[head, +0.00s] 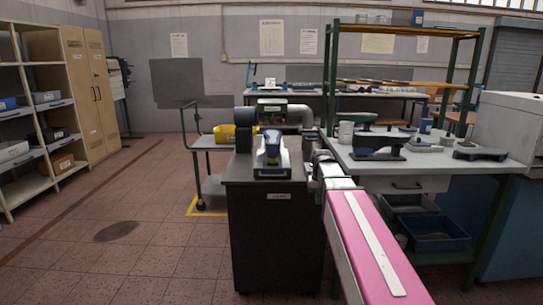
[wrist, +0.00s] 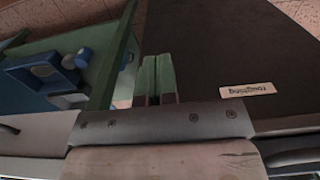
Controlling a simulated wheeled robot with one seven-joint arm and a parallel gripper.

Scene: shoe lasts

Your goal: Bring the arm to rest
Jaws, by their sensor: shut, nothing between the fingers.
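My gripper (wrist: 158,62) shows in the wrist view as two green fingers side by side, pressed together with nothing between them. It hangs in front of a dark cabinet front (wrist: 215,45) that carries a pale label. My pink arm link with a white stripe reaches in from the lower right of the head view toward the gap between the dark cabinet (head: 275,240) and the workbench (head: 440,160). I cannot clearly make out the fingers in the head view.
A blue and grey device (head: 271,155) stands on the dark cabinet. The workbench holds dark pieces and a white cup (head: 346,132); a blue bin (head: 435,235) sits below. Shelves (head: 30,125) stand at the left. The tiled floor at left is open.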

